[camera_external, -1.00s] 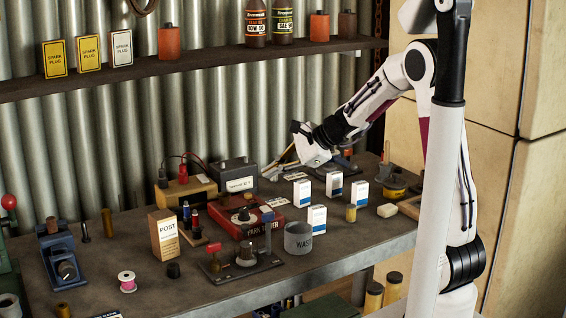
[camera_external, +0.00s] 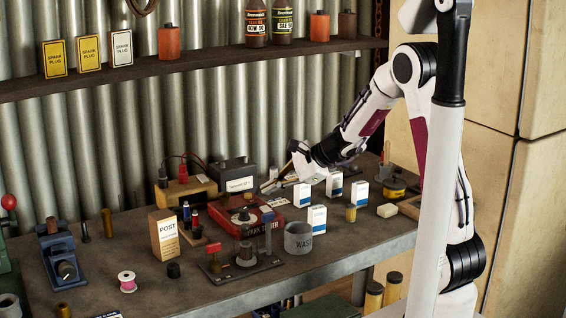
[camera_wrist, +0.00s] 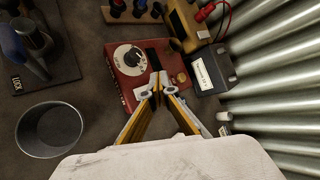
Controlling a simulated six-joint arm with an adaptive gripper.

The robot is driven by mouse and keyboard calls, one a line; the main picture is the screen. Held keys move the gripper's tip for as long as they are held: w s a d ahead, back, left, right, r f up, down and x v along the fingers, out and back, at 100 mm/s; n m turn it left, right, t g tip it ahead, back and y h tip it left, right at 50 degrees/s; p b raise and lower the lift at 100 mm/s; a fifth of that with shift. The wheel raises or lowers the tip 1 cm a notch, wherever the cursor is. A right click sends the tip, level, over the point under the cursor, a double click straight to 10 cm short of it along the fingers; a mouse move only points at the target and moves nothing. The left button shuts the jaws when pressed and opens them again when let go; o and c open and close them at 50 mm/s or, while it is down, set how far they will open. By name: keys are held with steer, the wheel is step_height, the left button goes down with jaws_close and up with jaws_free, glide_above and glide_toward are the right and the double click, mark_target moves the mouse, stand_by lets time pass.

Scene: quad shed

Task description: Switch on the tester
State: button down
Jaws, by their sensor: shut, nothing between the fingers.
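The spark tester, a flat red box (camera_external: 222,212), lies on the bench with a dark round knob on its top. In the wrist view the red tester (camera_wrist: 119,72) shows a white-ringed knob (camera_wrist: 130,58), a dark slot and a brass-coloured round part (camera_wrist: 181,78). My gripper (camera_external: 267,188) is above the bench, behind and to the right of the tester in the external view. In the wrist view its fingers (camera_wrist: 157,88) are shut and empty, over the near edge of the tester. I cannot tell the height of the fingertips above it.
A grey waste tin (camera_external: 299,239) and a stand with posts (camera_external: 240,266) are in front of the tester. Several small white boxes (camera_external: 317,218) stand to its right. A dark battery-like box (camera_external: 234,173) and a wooden box with leads (camera_external: 187,191) are behind it.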

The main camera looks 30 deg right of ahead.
steer(key=shift+w+f, duration=0.15)
steer(key=shift+f, duration=0.8)
steer(key=shift+w+f, duration=0.1)
steer(key=shift+f, duration=0.8)
steer(key=shift+f, duration=0.6)
stand_by(1.0)
steer(key=shift+r, duration=0.6)
steer(key=shift+r, duration=0.1)
steer(key=shift+s+r, duration=0.2)
steer(key=shift+r, duration=1)
steer(key=shift+s+r, duration=0.15)
steer(key=shift+r, duration=1)
